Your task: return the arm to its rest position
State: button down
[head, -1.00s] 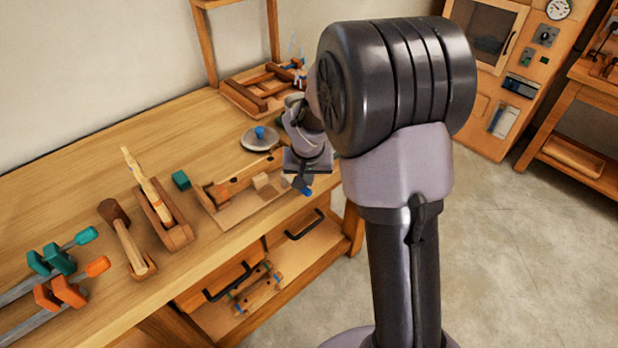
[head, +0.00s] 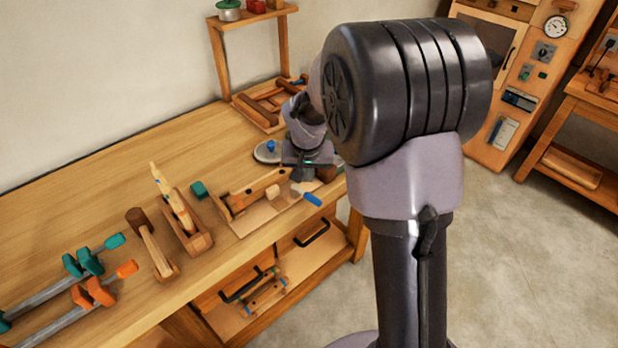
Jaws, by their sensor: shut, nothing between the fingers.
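My gripper (head: 300,185) hangs at the end of my arm over the right part of the wooden workbench (head: 130,160). Its fingers are small and partly hidden in this view, and they look closed with nothing held. It is above or beside the right end of a wooden tray (head: 245,224) that holds a small light wooden block (head: 272,191). My upper arm covers much of the middle of the view.
A green block (head: 199,189), a wooden holder (head: 190,242), a mallet (head: 150,245) and clamps (head: 95,290) lie leftward. A shelf stand (head: 282,40) rises at the back. Floor (head: 530,260) is clear at right.

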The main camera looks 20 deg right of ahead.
jog(key=s+a+r+t+y, duration=0.1)
jog(key=s+a+r, duration=0.2)
jog(key=s+r, duration=0.35)
jog(key=s+a+r, duration=0.4)
jog(key=s+r, duration=0.2)
jog(key=s, duration=0.1)
jog(key=s+a+y, duration=0.1)
jog(key=s+a, duration=0.1)
jog(key=s, duration=0.5)
jog(key=s+a+r+t+y+b, duration=0.1)
jog(key=s+a, duration=0.2)
jog(key=s, duration=0.4)
jog(key=shift+a, duration=0.25)
